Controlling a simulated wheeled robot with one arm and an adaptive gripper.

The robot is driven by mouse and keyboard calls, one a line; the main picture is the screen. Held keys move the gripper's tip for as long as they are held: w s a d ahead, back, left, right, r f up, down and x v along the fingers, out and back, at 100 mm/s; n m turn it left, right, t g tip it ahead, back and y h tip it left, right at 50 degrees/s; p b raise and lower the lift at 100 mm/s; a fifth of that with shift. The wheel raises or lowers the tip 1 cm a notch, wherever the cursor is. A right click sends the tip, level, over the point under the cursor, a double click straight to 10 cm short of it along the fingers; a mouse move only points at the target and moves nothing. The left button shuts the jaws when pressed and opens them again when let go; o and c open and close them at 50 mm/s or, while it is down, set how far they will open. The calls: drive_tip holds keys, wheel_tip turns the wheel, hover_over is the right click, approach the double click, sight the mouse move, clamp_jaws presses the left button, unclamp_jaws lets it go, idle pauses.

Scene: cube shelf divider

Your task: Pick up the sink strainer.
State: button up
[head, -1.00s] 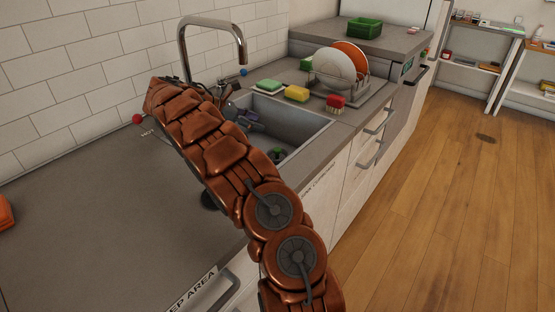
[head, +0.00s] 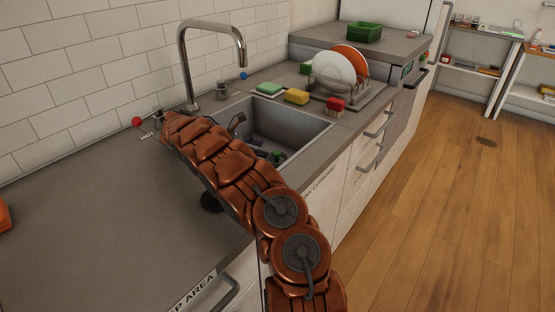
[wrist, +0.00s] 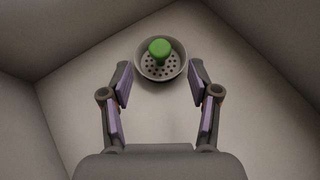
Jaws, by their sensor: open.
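The sink strainer (wrist: 151,68) is a round grey perforated cup with a green knob on top. In the wrist view it sits on the pale sink floor, just beyond my fingertips and slightly left of centre. Its green knob also shows in the head view (head: 278,156), low in the sink. My gripper (wrist: 161,86) is open and empty, its purple-padded fingers spread to either side of the strainer's near edge. In the head view my gripper (head: 257,149) is inside the sink, mostly hidden behind my arm.
Sink walls (wrist: 45,35) rise around my gripper. The tall faucet (head: 188,65) stands behind the sink. Sponges (head: 297,97), a red brush (head: 335,105) and a dish rack with plates (head: 345,85) stand beyond it. The counter at left (head: 100,230) is mostly clear.

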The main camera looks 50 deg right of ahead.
sight(276, 153)
drive_tip(key=shift+x, duration=3.1)
clamp_jaws()
